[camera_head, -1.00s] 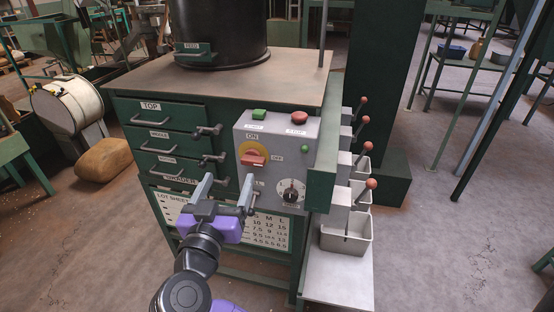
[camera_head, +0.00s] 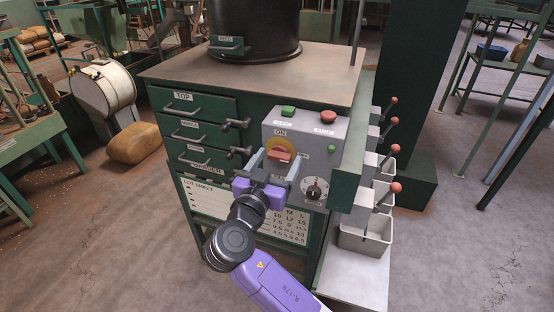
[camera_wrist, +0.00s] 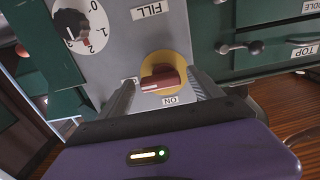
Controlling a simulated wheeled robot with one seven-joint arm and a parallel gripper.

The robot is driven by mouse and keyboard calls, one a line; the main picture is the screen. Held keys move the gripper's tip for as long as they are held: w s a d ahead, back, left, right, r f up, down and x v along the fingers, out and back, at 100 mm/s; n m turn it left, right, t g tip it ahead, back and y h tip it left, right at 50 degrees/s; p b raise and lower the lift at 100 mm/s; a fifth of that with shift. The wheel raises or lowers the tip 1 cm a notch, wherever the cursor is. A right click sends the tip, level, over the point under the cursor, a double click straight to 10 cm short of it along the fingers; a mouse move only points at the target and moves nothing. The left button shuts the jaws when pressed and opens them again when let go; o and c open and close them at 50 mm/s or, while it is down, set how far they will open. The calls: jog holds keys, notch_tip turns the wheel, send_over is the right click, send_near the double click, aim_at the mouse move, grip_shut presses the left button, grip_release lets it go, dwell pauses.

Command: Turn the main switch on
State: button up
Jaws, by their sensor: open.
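The main switch (camera_head: 281,154) is a red handle on a yellow round plate, on the front of a grey control box (camera_head: 268,126). An ON label (camera_head: 280,133) is above it in the head view. The red handle lies roughly level there. In the wrist view the switch (camera_wrist: 162,78) appears upside down, between the far ends of the fingers. My gripper (camera_head: 272,161) is open, with one finger on each side of the red handle. I cannot tell whether either finger touches it.
The box also carries a green button (camera_head: 288,111), a red button (camera_head: 328,116), a small green lamp (camera_head: 331,149) and a black rotary dial (camera_head: 314,187). Drawers with handles (camera_head: 238,123) are close on the left. Red-knobbed levers (camera_head: 396,187) and bins are on the right.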

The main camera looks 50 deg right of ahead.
jog(key=shift+c, duration=0.4)
jog(key=c, duration=1.3)
jog(key=shift+n, duration=0.4)
jog(key=n, duration=0.2)
jog(key=n+p, duration=0.1)
jog(key=shift+a+r+n, duration=0.1)
jog(key=shift+r+n, duration=0.15)
jog(key=shift+n, duration=0.15)
jog(key=n+p, duration=0.1)
jog(key=n, duration=0.3)
jog(key=shift+w+r+n+p, duration=0.2)
jog(key=shift+n+p, duration=0.1)
jog(key=shift+p, duration=0.1)
jog(key=n+p, duration=0.3)
jog(key=n, duration=0.2)
jog(key=shift+w+a+r, duration=0.1)
jog(key=shift+r, duration=0.05)
jog(key=shift+w+n+p, duration=0.1)
jog(key=shift+n+p, duration=1.2)
jog(key=shift+n, duration=0.5)
